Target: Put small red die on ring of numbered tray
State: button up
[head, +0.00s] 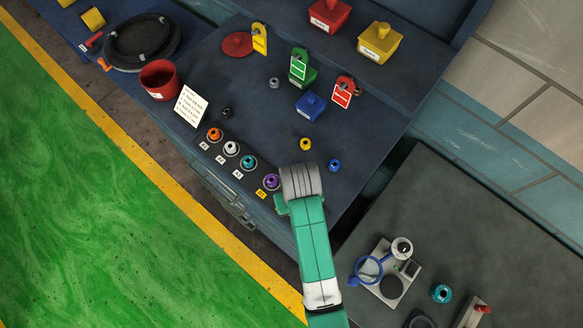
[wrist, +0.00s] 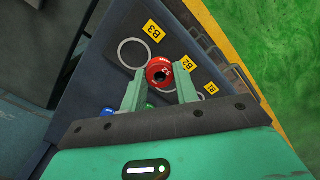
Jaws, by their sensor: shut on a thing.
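My gripper (wrist: 159,80) is shut on a small red die (wrist: 159,70), a round red piece with a dark hole, held between the two fingertips in the wrist view. Behind it is a dark blue surface with thin grey rings and yellow labels reading B3 (wrist: 154,30), B2 (wrist: 187,63) and B1 (wrist: 211,88). The ring beside B3 (wrist: 122,58) looks empty. The die covers part of the area by B2; I cannot tell its height above the surface. In the head view my gripper (head: 282,206) is mostly hidden by my arm, and the red die is hidden.
Orange (head: 214,134), white (head: 231,148), teal (head: 249,162) and purple (head: 271,182) pieces stand in a row along the bench's front edge. Yellow (head: 305,144) and blue (head: 334,165) pieces stand close to my wrist. Padlocks and coloured boxes stand farther back.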

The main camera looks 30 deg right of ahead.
jog(key=w, duration=0.5)
jog(key=shift+w+d+f, duration=0.1)
jog(key=shift+d+f, duration=0.1)
jog(key=shift+d, duration=0.15)
jog(key=shift+f, duration=1.8)
jog(key=shift+f, duration=0.2)
jog(key=o, duration=1.1)
jog(key=shift+c, duration=0.2)
notch_tip(320, 180, up, 12)
jog(key=shift+r, duration=0.25)
